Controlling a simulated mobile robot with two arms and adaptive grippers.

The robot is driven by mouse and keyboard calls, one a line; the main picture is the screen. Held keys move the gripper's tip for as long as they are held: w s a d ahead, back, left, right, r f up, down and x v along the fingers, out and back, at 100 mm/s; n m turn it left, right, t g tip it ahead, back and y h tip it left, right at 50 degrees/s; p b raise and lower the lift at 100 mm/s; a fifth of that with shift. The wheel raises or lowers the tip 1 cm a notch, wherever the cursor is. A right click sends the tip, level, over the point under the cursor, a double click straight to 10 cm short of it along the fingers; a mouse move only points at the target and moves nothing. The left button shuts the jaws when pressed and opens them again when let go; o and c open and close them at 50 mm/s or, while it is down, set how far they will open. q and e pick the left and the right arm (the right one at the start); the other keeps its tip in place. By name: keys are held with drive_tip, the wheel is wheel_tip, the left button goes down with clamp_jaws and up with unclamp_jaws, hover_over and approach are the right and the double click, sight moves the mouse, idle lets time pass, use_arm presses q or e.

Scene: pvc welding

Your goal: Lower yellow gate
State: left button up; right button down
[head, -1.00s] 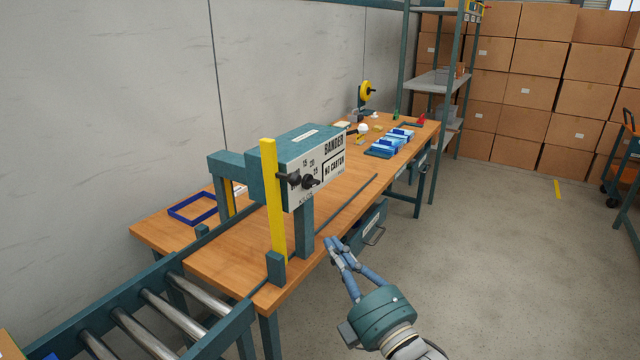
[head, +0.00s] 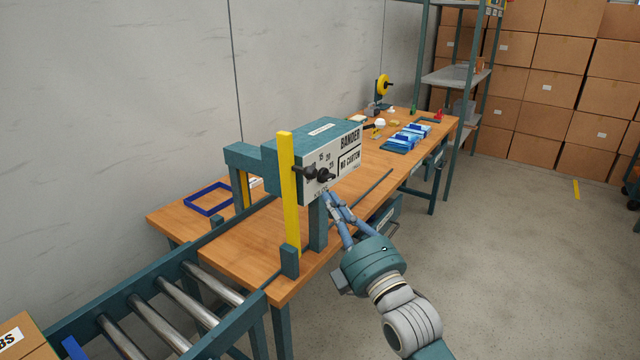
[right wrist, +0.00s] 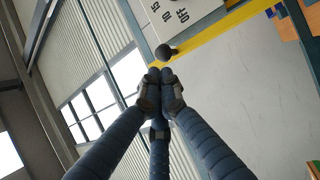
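The yellow gate (head: 288,195) is an upright yellow bar on the near side of the teal bander (head: 320,150). In the right wrist view a yellow strip (right wrist: 214,41) runs beside the bander's white face (right wrist: 184,17). Black knobs (head: 315,173) stick out of the numbered face; one round knob (right wrist: 165,53) shows just beyond my fingertips in the right wrist view. My right gripper (head: 331,198) is below and slightly right of the knobs, its fingers together with nothing visible between them. Contact with a knob cannot be told. My left gripper is not in view.
The bander stands on a wooden bench (head: 240,240). A roller conveyor (head: 155,310) meets its near end. A blue frame (head: 208,198) lies behind the bander; blue trays (head: 408,137) lie farther along. The floor (head: 500,260) to the right is clear.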

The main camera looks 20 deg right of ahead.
sight(314, 174)
drive_tip(key=x, duration=0.6)
drive_tip(key=shift+b, duration=0.35)
